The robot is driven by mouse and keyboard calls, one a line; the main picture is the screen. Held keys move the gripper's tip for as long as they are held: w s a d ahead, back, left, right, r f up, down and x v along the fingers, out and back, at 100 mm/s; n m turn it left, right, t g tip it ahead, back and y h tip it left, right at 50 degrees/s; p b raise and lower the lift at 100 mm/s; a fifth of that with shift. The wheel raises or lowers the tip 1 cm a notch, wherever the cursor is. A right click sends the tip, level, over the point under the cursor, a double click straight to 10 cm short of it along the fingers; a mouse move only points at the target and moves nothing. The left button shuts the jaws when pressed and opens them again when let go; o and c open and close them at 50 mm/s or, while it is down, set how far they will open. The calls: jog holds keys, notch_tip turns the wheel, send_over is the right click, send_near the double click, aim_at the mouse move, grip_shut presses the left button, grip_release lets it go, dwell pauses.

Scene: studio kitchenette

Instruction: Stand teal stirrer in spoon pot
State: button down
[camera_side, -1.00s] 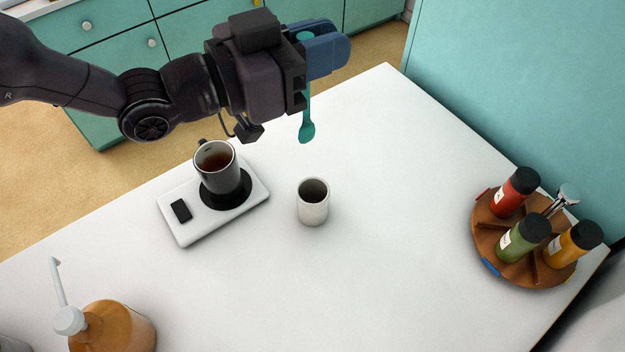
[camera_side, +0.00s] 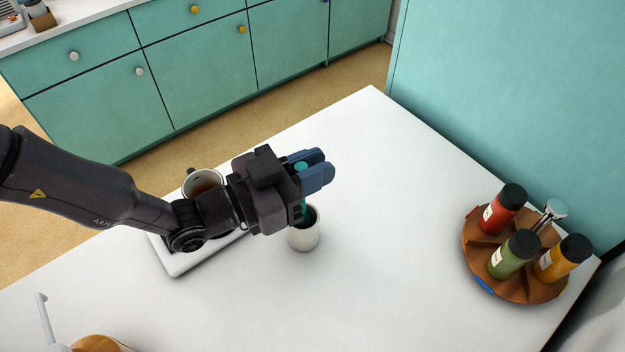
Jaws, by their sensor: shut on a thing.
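The teal stirrer (camera_side: 302,168) is held upright between the blue fingers of my gripper (camera_side: 315,170), which is shut on it. The stirrer's top shows between the fingers, and a short piece of its shaft shows below them. The spoon pot (camera_side: 304,239), a small white cup with a dark opening, stands on the white table just below my gripper. The stirrer's lower end is hidden at the pot's mouth; it looks to be inside the rim, but I cannot tell how deep. My gripper's body covers part of the rim.
A wooden carousel (camera_side: 520,287) with several jars stands at the right. An orange pump bottle (camera_side: 97,343) is at lower left. The table's middle right is clear.

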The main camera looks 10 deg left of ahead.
jog(key=shift+f, duration=1.45)
jog(key=shift+f, duration=0.15)
jog(key=c, duration=1.1)
grip_release()
jog(key=v, duration=1.2)
jog(key=shift+r, duration=0.2)
